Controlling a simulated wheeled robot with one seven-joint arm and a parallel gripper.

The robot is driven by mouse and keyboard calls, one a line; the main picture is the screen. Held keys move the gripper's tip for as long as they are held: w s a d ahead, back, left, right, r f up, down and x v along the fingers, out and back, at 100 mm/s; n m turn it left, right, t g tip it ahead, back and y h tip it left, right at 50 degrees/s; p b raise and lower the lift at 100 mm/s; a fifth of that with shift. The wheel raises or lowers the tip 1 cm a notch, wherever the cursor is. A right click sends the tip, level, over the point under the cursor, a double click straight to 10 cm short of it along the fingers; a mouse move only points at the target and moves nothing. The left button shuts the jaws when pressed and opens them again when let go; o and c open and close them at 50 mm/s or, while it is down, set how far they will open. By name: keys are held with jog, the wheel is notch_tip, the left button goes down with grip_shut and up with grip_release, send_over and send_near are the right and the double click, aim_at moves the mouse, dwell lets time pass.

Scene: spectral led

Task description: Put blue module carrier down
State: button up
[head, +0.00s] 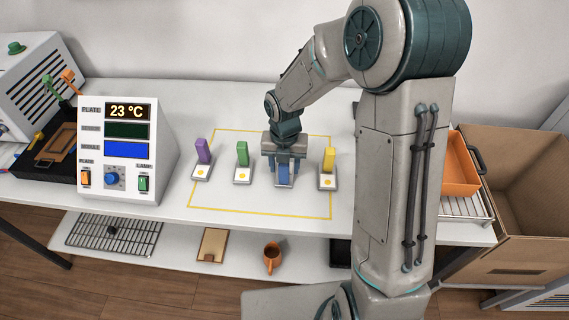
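The blue module carrier (285,177) is in the row of carriers inside the yellow outline on the white table, between the green and yellow ones. It looks upright, and its upper part is hidden by my gripper. My gripper (284,160) points down right at it, with the fingers around its top. The view is too small to tell whether the fingers press on it, or whether its base touches the table.
Purple (203,152), green (242,155) and yellow (329,161) carriers stand close by on pale bases. A control box (125,150) reading 23 °C is at left. An orange bin (460,165) and a cardboard box (515,215) are at right. The outlined area's front is clear.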

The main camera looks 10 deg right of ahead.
notch_tip(320, 180, up, 12)
jog(key=shift+f+p, duration=0.1)
jog(key=shift+p, duration=0.35)
jog(key=s+d+r+m+t, duration=0.1)
jog(key=s+d+r+m, duration=0.1)
jog(key=s+m, duration=0.4)
jog(key=s+d+r+m+t, duration=0.1)
jog(key=s+d+m, duration=0.3)
jog(key=m, duration=1.2)
jog(key=s+d+r+m+t, duration=0.1)
jog(key=s+d+r+m, duration=0.1)
jog(key=s+m, duration=0.5)
jog(key=d+m, duration=0.1)
jog(key=m, duration=0.4)
jog(key=shift+s+d+r, duration=0.25)
jog(key=shift+s+r, duration=0.1)
jog(key=shift+s, duration=0.05)
